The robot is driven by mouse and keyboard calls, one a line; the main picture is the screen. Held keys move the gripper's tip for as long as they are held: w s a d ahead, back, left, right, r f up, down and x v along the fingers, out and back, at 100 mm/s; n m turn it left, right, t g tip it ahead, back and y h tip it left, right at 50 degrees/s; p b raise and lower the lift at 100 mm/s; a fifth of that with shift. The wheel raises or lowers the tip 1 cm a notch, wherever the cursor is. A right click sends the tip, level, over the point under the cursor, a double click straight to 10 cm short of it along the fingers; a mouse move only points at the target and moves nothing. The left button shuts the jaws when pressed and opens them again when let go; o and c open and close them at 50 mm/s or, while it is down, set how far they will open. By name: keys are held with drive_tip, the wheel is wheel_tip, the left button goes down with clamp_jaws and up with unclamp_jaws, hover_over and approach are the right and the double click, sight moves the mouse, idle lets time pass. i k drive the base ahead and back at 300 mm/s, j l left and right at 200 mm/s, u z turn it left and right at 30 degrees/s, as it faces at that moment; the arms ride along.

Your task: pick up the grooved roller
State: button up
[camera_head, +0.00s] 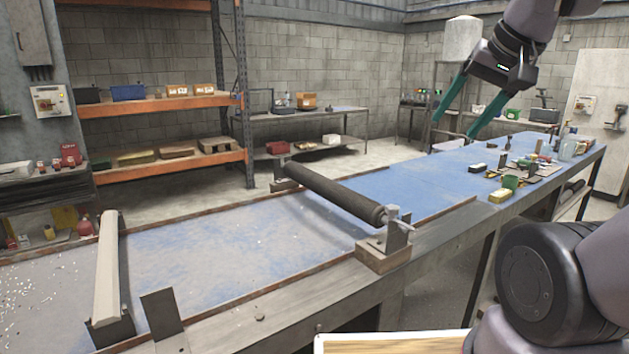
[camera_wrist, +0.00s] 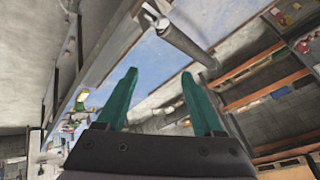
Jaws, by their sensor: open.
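A long dark roller (camera_head: 335,190), which I take to be the grooved roller, lies across the blue-topped bench (camera_head: 240,240) on end supports. Its grooves are too fine to make out. A pale shaft shows at its near end, above a block-like bracket (camera_head: 383,252). The roller also shows in the wrist view (camera_wrist: 185,42), beyond my fingertips. My gripper (camera_head: 453,128) has two green fingers spread apart, with nothing between them. It is up in the air, to the right of the roller and well apart from it. It also shows in the wrist view (camera_wrist: 159,72).
A pale bar (camera_head: 108,265) crosses the bench at the left. Several small items, including a green cup (camera_head: 510,182) and a bottle (camera_head: 567,146), stand at the bench's right end. Orange shelving (camera_head: 160,105) stands behind. The blue surface between is mostly clear.

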sight(372, 212)
drive_tip(key=i+l+u, duration=0.1)
drive_tip(key=l+u, duration=0.15)
drive_tip(key=i+l+u, duration=0.1)
drive_tip(key=l+u, duration=0.4)
drive_tip(key=l, duration=0.15)
drive_tip(key=i, duration=0.05)
